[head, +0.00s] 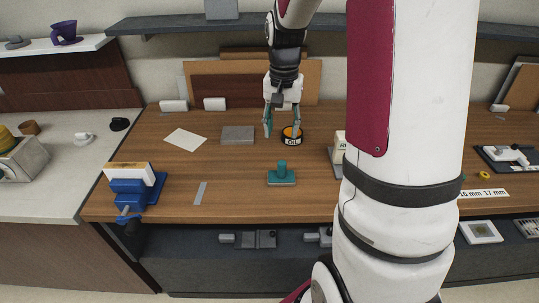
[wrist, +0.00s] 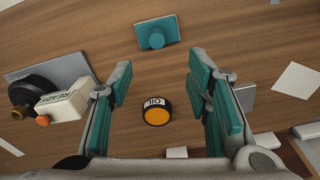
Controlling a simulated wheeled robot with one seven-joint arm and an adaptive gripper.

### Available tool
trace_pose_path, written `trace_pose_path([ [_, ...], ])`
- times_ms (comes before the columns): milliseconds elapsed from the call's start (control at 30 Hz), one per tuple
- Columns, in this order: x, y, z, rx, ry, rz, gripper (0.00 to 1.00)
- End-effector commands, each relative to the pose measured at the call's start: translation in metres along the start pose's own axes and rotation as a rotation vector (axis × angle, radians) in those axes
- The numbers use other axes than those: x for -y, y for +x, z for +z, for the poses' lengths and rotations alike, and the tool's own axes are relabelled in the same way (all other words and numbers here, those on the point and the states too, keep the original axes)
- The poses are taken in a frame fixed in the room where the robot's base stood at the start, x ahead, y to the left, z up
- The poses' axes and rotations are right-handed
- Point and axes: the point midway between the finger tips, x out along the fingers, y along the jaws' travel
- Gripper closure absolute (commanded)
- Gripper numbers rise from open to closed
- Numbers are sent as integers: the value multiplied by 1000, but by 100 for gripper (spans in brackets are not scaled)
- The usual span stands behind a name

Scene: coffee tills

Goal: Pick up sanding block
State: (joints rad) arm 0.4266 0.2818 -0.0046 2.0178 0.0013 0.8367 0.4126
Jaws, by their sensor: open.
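The sanding block appears to be the teal block with a rounded knob on top (head: 282,175). It sits upright on the wooden bench, toward the front edge. In the wrist view the teal block (wrist: 157,32) lies at the top, beyond the fingertips. My gripper (head: 282,127) is open and empty, farther back than the block and apart from it. In the wrist view the teal-padded fingers (wrist: 158,72) are spread wide, with a round orange-topped oil tin (wrist: 156,111) showing between them. No part of the block is hidden by the fingers.
The oil tin (head: 291,135) stands close to the gripper. A grey plate (head: 238,135) and a white sheet (head: 186,140) lie left of it. A blue vise (head: 132,190) is at the front left. A block marked READY (wrist: 62,102) shows in the wrist view. Bench around the teal block is clear.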

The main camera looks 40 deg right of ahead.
Motion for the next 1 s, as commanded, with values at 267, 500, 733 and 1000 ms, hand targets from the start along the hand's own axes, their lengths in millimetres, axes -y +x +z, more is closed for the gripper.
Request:
trace_pose_path([
  [267, -3, 34, -2, 12, 14, 5, 55],
  [500, -2, 76, -2, 9, 13, 3, 55],
  [733, -2, 92, -2, 6, 12, 2, 55],
  [1000, -1, 124, 2, 9, 12, 3, 55],
])
